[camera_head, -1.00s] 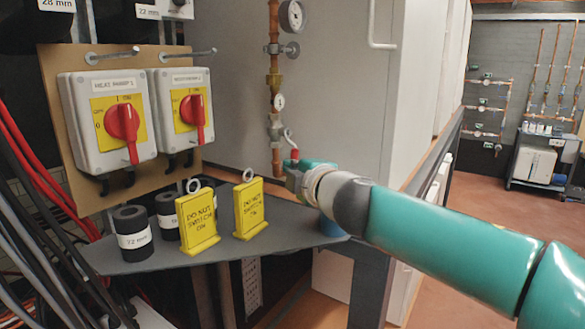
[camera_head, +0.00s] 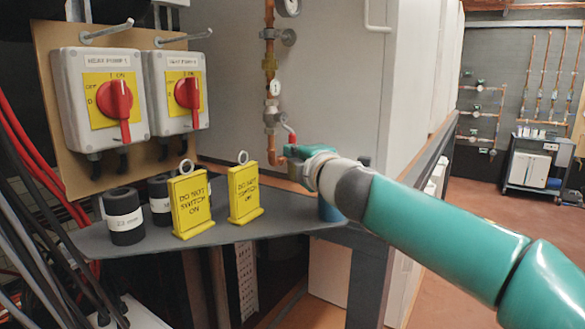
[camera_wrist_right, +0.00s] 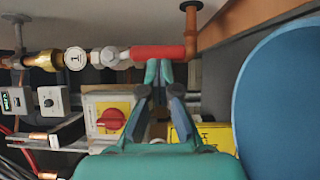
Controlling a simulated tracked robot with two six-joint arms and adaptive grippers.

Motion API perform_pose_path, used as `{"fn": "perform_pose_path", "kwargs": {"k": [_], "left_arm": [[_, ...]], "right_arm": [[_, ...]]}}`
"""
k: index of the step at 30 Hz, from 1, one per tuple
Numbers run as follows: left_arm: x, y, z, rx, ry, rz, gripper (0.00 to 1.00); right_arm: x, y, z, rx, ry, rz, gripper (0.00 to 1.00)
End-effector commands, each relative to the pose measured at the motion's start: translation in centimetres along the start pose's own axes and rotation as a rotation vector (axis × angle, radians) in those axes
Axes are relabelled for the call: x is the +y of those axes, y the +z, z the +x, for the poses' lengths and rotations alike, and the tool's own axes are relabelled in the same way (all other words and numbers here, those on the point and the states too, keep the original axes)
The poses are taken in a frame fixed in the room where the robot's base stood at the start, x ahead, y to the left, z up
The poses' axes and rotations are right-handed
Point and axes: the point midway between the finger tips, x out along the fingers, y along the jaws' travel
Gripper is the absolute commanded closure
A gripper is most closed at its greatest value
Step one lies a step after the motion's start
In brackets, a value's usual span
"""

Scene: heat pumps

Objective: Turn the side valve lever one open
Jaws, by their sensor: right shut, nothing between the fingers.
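The side valve lever (camera_head: 291,137) has a red handle and sits on a vertical copper pipe beside the grey cabinet. In the head view it points down and slightly right. In the wrist view the red handle (camera_wrist_right: 158,52) lies across the picture, joined to a silver valve body (camera_wrist_right: 110,56). My right gripper (camera_head: 291,152) is at the handle's lower end. In the wrist view its closed fingertips (camera_wrist_right: 158,68) are right at the handle's edge, with nothing between them. I cannot tell whether they touch it. My left gripper is not in view.
Two yellow warning tags (camera_head: 189,204) and black rolls (camera_head: 123,216) stand on a grey shelf (camera_head: 255,226). Two switch boxes (camera_head: 98,100) with red knobs hang at left. A blue object (camera_head: 328,210) is below my right wrist. Open floor lies right.

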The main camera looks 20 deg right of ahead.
Motion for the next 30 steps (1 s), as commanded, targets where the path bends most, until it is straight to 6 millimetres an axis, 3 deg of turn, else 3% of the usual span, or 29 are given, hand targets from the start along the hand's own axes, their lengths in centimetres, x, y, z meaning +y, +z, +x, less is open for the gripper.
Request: {"fn": "perform_pose_path", "kwargs": {"k": [13,20,24,30], "left_arm": [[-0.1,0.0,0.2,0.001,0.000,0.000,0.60],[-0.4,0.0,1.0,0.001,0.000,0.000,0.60],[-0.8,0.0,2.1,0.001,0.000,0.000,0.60],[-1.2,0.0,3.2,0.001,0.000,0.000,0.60]], "right_arm": [[0.0,0.8,0.1,-0.019,0.003,-0.011,1.00],[-0.2,-0.8,-0.9,-0.011,0.005,-0.010,1.00],[-0.2,-3.0,-2.1,-0.002,0.007,-0.011,1.00],[0.1,-3.0,-6.8,-0.001,0.009,-0.011,1.00]]}}
